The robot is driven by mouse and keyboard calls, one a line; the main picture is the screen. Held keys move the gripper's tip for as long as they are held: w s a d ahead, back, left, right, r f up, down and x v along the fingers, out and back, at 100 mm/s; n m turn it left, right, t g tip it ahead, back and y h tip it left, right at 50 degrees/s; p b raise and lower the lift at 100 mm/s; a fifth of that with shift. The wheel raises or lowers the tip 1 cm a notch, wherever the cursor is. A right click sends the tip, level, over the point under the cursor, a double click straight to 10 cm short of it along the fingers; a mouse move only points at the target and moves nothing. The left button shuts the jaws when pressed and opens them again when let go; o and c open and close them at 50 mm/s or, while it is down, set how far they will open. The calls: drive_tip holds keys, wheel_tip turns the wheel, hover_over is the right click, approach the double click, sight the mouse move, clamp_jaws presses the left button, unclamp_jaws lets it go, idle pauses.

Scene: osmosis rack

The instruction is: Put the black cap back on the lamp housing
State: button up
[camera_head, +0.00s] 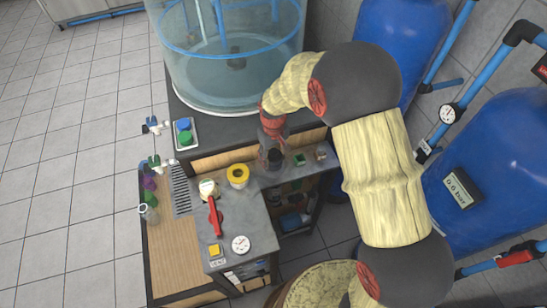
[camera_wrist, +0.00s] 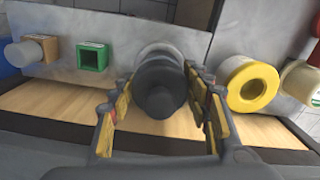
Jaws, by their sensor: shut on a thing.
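The black cap (camera_wrist: 160,88) is a dark, stepped cylinder between the fingers of my gripper (camera_wrist: 158,108) in the wrist view. My gripper is shut on it. Beyond the cap, a pale grey round rim (camera_wrist: 158,48) shows at the grey panel, probably the lamp housing; the cap covers most of it. The cap is lined up with this rim, but I cannot tell whether they touch. In the head view, a dark cylinder (camera_head: 275,159) shows just below my wrist at the grey panel, and my fingers are hard to make out.
A yellow ring fitting (camera_wrist: 253,84) stands right of the cap, and a green square frame (camera_wrist: 93,57) is to its left. A wooden block with a grey knob (camera_wrist: 27,51) is farther left. Blue tanks (camera_head: 505,165) stand at right.

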sight(274, 150)
drive_tip(key=shift+f, duration=0.35)
idle(0.4)
drive_tip(key=o, duration=1.2)
drive_tip(key=shift+o, duration=0.2)
drive_tip(key=o, duration=0.5)
drive_tip(key=shift+o, duration=0.2)
drive_tip(key=shift+r, duration=0.1)
drive_tip(key=shift+r+p, duration=2.5)
drive_tip(key=shift+r, duration=1.95)
